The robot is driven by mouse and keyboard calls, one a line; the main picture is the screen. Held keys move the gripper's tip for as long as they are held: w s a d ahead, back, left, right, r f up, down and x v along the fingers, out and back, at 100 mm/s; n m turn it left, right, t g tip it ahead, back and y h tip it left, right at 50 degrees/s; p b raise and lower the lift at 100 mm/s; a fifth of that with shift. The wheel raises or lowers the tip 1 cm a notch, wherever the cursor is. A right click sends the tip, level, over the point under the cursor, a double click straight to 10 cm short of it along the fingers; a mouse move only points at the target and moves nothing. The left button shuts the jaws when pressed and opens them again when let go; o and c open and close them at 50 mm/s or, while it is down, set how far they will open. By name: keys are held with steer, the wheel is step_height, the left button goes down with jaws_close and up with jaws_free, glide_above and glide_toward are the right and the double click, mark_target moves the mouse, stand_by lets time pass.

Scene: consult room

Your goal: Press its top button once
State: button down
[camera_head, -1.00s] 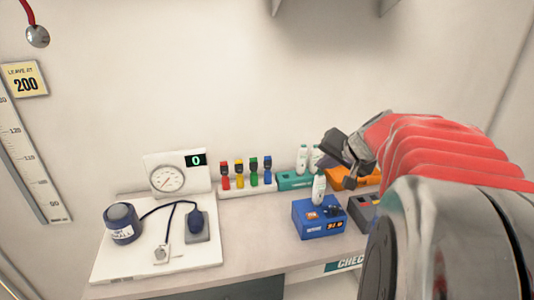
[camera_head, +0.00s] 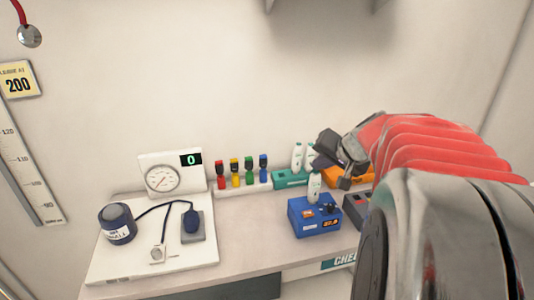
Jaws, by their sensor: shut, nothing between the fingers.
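The task does not name the thing with the top button, and I cannot make out which one it is. A blue box (camera_head: 315,223) with a small lit display stands on the desk, right of the middle. A white bottle-shaped device (camera_head: 314,188) stands upright at its back edge. My gripper (camera_head: 338,165) is shut and empty, in the air above and behind the blue box as seen here. It partly hides the teal holder and the orange holder. No contact with anything can be made out.
A teal holder (camera_head: 287,181) carries white bottles (camera_head: 297,157). An orange holder (camera_head: 345,179) and a dark box (camera_head: 355,207) stand to the right. A rack with coloured pieces (camera_head: 241,187), a dial gauge (camera_head: 161,180) and a cuff (camera_head: 117,224) on a white board (camera_head: 125,265) are left.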

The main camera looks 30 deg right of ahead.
steer(key=shift+f, duration=0.25)
steer(key=shift+r, duration=0.2)
stand_by(0.5)
steer(key=shift+r, duration=0.7)
steer(key=shift+r, duration=0.1)
steer(key=shift+r, duration=2.4)
